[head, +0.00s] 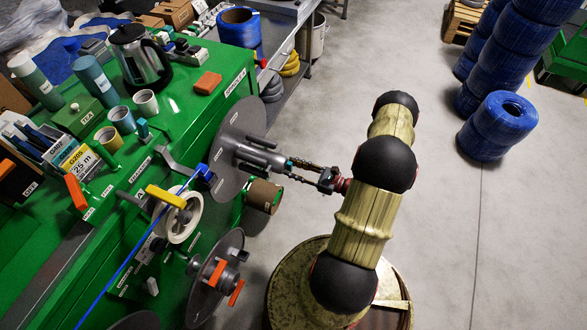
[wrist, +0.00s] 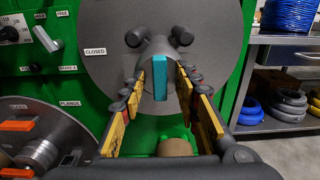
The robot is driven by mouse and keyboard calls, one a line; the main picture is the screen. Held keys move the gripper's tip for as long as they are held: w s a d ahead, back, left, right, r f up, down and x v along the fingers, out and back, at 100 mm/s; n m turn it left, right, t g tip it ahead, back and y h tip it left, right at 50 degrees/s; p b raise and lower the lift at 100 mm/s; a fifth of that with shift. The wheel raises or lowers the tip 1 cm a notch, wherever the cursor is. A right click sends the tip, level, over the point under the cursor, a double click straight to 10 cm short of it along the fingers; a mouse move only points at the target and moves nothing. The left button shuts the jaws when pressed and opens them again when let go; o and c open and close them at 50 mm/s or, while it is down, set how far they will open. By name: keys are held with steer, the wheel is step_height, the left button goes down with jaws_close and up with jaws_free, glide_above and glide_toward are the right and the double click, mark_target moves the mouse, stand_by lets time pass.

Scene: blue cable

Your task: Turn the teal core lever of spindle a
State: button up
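The teal core lever (wrist: 160,84) points downward on the front of a grey spindle hub (wrist: 157,46), beside a "CLOSED" label. The hub sits on a large grey flange disc (wrist: 105,70), which in the head view is the upper disc (head: 228,165) on the green machine's side. My gripper (wrist: 162,88) is open, its yellow-padded fingers to the left and right of the lever. A gap shows on each side of it, and I see no contact. In the head view my gripper (head: 302,170) reaches the hub from the right. Whether this is spindle a is not readable on the hub.
A lower spindle (head: 217,277) with orange levers and a white pulley (head: 180,215) carrying the blue cable (head: 130,260) are to the left. A metal shelf (wrist: 285,55) stands right.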

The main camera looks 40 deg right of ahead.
steer(key=v, duration=1.2)
stand_by(0.3)
